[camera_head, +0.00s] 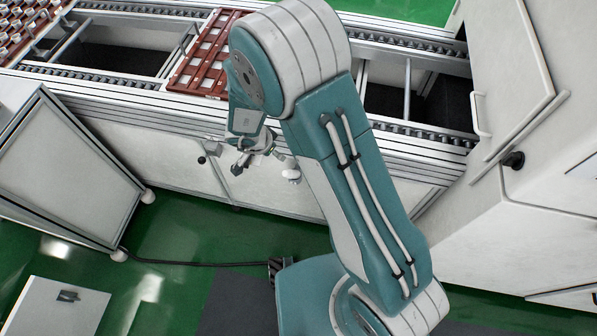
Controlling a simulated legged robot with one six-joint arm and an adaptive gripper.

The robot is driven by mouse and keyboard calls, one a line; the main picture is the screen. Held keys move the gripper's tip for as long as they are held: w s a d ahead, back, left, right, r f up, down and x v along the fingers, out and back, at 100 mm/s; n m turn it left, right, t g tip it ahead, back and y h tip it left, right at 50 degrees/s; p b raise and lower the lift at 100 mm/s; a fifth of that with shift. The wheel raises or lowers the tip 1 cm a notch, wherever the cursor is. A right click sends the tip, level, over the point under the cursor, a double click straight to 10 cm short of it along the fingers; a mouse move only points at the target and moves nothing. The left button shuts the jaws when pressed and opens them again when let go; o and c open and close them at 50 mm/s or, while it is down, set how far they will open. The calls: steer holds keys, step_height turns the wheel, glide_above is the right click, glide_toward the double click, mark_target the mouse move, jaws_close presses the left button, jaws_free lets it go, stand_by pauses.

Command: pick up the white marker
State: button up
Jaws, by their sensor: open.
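My gripper (241,160) hangs at the end of my teal and white arm, in front of the conveyor's pale side panels. It is small in the view, with its fingers spread apart and nothing visible between them. I cannot make out a white marker anywhere in this view. My arm covers part of the conveyor and of the reddish-brown tray on it, so a marker there could be hidden.
The conveyor (120,88) runs across the back, bearing a reddish-brown slotted tray (196,77). Another filled tray (22,30) is at far left. A white cabinet (545,235) stands right, a grey-framed panel (65,170) left. Green floor (185,225) lies in front.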

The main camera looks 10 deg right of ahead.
mark_target(286, 171)
steer(key=shift+g+h, duration=0.4)
steer(key=shift+g, duration=0.3)
steer(key=f, duration=0.2)
steer(key=s+d+f, duration=0.1)
steer(key=f, duration=0.2)
steer(key=d+f, duration=0.1)
steer(key=f, duration=0.1)
steer(key=shift+s+f, duration=0.15)
steer(key=shift+s, duration=0.25)
steer(key=shift+x, duration=3.1)
jaws_close()
